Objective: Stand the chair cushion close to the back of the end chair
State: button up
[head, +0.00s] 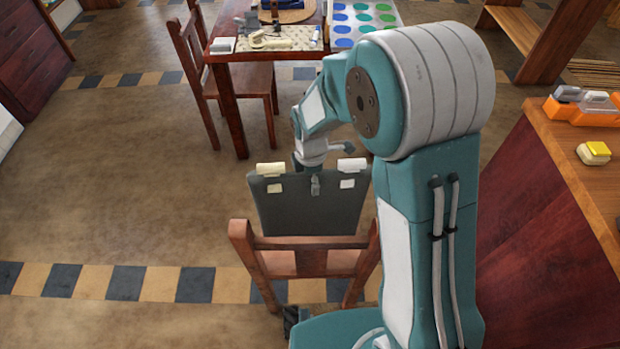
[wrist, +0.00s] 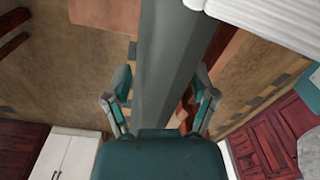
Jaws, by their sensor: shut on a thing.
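The chair cushion (head: 310,212) is a dark grey slab with cream tabs and patches along its top edge. It is upright in the head view, just beyond the back of the near wooden end chair (head: 308,243). Its lower edge is hidden by the chair back's top rail, so I cannot tell whether it touches the seat. My gripper (head: 315,180) is shut on the cushion's top edge, near its middle. In the wrist view the cushion (wrist: 172,45) shows edge-on as a grey band between both fingers of my gripper (wrist: 162,92).
A dining table (head: 275,55) with items on it stands at the back, with another wooden chair (head: 190,65) at its left. A wooden counter (head: 575,150) with orange bins (head: 580,108) and a yellow-topped sponge (head: 594,152) is at right. The left floor is clear.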

aim_at(310, 211)
jog(key=shift+r+m, duration=0.1)
jog(key=shift+m, duration=0.2)
jog(key=shift+f, duration=3.9)
jog(key=o, duration=1.2)
